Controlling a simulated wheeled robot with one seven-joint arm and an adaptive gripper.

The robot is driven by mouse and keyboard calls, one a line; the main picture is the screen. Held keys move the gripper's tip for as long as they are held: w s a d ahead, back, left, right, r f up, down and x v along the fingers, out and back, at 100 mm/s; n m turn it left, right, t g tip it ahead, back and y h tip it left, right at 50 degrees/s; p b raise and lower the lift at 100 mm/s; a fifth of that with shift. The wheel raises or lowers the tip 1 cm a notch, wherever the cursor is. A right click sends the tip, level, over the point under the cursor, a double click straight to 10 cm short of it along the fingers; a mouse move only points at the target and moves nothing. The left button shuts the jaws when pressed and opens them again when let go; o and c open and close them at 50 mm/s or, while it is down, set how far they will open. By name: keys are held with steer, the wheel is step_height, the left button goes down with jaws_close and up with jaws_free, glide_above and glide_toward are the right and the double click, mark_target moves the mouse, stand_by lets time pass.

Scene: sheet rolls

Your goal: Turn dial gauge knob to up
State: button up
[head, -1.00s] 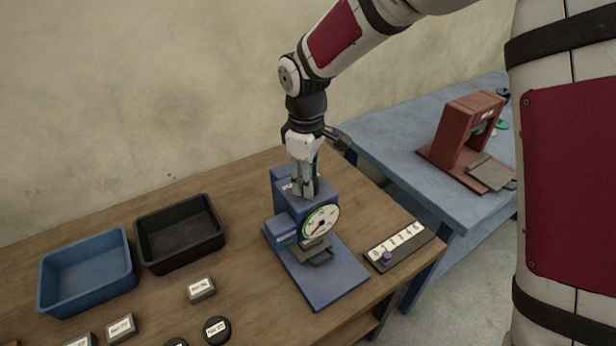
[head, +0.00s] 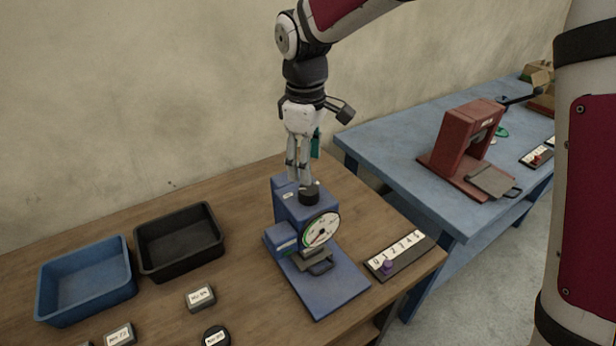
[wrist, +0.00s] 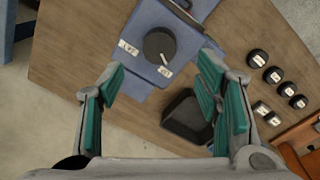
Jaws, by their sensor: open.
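The blue dial gauge (head: 291,212) stands on the wooden table, with a round white dial face (head: 321,230) on its front. Its black knob (head: 309,193) sits on top and also shows in the wrist view (wrist: 157,42). There the knob's white mark points down and slightly right, toward one of two small white labels. The label lettering is too small to read surely. My gripper (head: 299,178) is above the knob, apart from it. In the wrist view its teal-padded fingers (wrist: 158,80) are spread and hold nothing.
A black bin (head: 180,240) and a blue bin (head: 86,279) stand left of the gauge. Small labelled blocks lie at the front. A numbered strip (head: 400,256) with a purple peg lies to the right. A red press (head: 462,145) stands on the blue table (head: 385,150).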

steer(key=shift+s+r, duration=0.15)
steer(key=shift+r, duration=2.15)
steer(key=s+d+r+m+t, duration=0.2)
steer(key=s+d+r+m, duration=0.25)
steer(key=s+d, duration=0.4)
steer(key=s+d+r+m+t, duration=0.1)
steer(key=s+d+r+m, duration=0.35)
steer(key=s+d, duration=0.4)
steer(key=s+d+f+m+t, duration=0.1)
steer(key=s+d+f+m, duration=0.2)
steer(key=s, duration=0.4)
steer(key=shift+s+d+m+t, duration=0.3)
steer(key=shift+m+t, duration=0.1)
steer(key=shift+m, duration=0.5)
steer(key=shift+w, duration=0.1)
